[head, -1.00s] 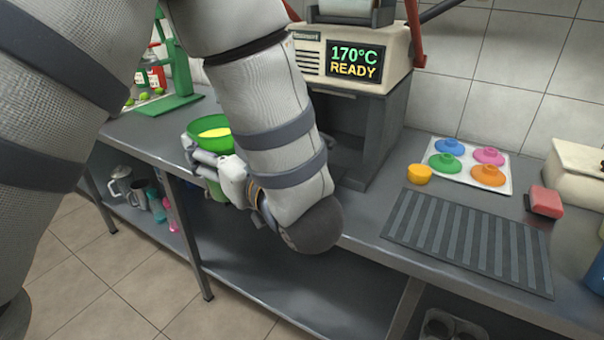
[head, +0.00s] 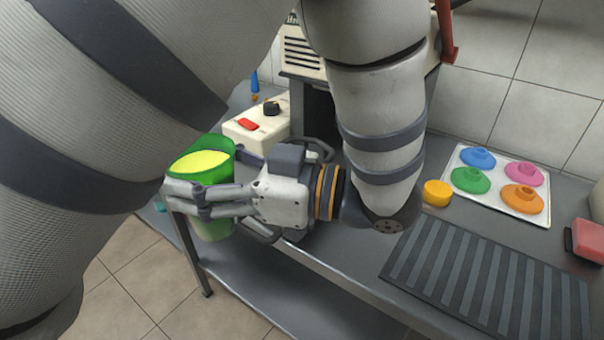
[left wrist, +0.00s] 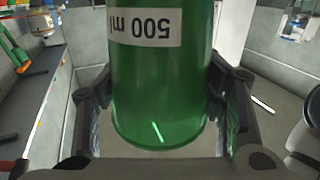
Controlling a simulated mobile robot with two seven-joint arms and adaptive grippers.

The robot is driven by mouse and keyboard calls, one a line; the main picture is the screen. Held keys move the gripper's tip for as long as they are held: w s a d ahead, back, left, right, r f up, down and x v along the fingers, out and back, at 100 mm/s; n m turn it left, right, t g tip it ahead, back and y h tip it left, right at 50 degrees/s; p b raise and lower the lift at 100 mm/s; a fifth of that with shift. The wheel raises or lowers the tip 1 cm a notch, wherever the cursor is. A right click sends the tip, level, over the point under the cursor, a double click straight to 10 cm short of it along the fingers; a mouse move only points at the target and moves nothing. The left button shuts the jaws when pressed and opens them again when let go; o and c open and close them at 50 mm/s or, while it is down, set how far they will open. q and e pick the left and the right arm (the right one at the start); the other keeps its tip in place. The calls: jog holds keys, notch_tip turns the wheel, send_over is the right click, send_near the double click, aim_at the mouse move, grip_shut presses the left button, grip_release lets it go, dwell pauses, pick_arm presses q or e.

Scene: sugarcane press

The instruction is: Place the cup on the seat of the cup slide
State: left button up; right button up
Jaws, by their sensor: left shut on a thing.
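The green cup (head: 216,176) holds yellow liquid and stands nearly upright in my left gripper (head: 207,200), beyond the counter's front edge in the head view. The gripper is shut around the cup's side. In the left wrist view the cup (left wrist: 160,85) fills the middle, with a "500 ml" label upside down and a finger on each side. The cream-coloured machine (head: 300,55) stands at the back, partly behind my arm. I cannot make out the cup slide or its seat; my arm covers the area in front of the machine. My right gripper is not in view.
A cream box with a red switch (head: 249,124) stands behind the cup. Right of my arm are a yellow cup-like piece (head: 437,193), a white tray (head: 463,157) with coloured lids, a ribbed mat (head: 480,280) and a red block (head: 588,240). A lower shelf runs below the counter.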

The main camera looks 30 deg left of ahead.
pick_arm(q)
jog(key=shift+w, duration=0.1)
jog(key=shift+w+d, duration=0.1)
jog(key=shift+w, duration=0.25)
jog(key=w+d+b, duration=0.1)
jog(key=w+b, duration=0.3)
jog(key=w, duration=1.4)
notch_tip(320, 180, down, 7)
jog(key=shift+w+d, duration=0.2)
jog(key=shift+w, duration=0.15)
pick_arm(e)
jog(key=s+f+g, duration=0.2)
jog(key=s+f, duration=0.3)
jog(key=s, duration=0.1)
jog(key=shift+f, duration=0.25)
pick_arm(q)
jog(key=shift+f, duration=0.1)
jog(key=o, duration=1.6)
jog(key=shift+c, duration=0.2)
